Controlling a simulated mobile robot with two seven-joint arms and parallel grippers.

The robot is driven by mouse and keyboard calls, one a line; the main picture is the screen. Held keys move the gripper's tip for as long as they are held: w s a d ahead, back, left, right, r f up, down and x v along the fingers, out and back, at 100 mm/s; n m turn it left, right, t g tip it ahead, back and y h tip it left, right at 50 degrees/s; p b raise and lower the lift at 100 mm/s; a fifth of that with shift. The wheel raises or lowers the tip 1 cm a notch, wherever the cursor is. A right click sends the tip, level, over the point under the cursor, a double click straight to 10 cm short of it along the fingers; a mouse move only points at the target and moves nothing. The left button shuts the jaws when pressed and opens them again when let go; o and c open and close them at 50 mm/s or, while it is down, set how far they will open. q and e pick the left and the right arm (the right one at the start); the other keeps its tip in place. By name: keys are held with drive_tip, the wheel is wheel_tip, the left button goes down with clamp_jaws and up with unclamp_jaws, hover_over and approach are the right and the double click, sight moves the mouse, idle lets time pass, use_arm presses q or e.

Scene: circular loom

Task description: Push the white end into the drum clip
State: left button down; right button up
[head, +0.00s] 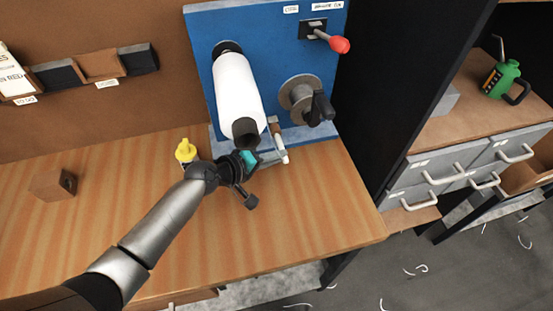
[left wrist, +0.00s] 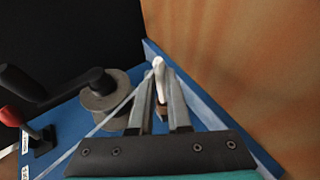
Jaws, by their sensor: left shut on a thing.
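My left gripper (head: 276,157) is low in front of the blue panel, at the end of the arm from the left. It is shut on the white end (head: 283,152), a slim white piece. In the left wrist view the white end (left wrist: 158,64) sticks up at the tips of my left gripper (left wrist: 159,88). A pale strand runs from there to the lower left. The grey drum (head: 297,97) with a black crank is on the panel, above and apart from my gripper; it also shows in the left wrist view (left wrist: 104,98). I cannot make out its clip. My right gripper is not in view.
A white roll (head: 238,88) juts from the blue panel (head: 265,48) beside the drum. A red-knobbed lever (head: 339,44) is above. A yellow bottle (head: 185,151) and wooden block (head: 53,185) stand on the bench (head: 110,230). The bench front is clear.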

use_arm(q)
drive_tip(key=shift+w+a, duration=0.1)
drive_tip(key=shift+w, duration=0.05)
idle(0.4)
drive_tip(key=shift+w+a+b, duration=0.2)
drive_tip(key=shift+w+b, duration=0.4)
drive_tip(key=shift+w, duration=0.05)
drive_tip(key=shift+w, duration=0.1)
drive_tip(key=shift+w, duration=0.1)
drive_tip(key=c, duration=0.8)
unclamp_jaws()
drive_tip(key=shift+a, duration=0.1)
drive_tip(key=v, duration=1.5)
drive_tip(key=shift+p, duration=0.35)
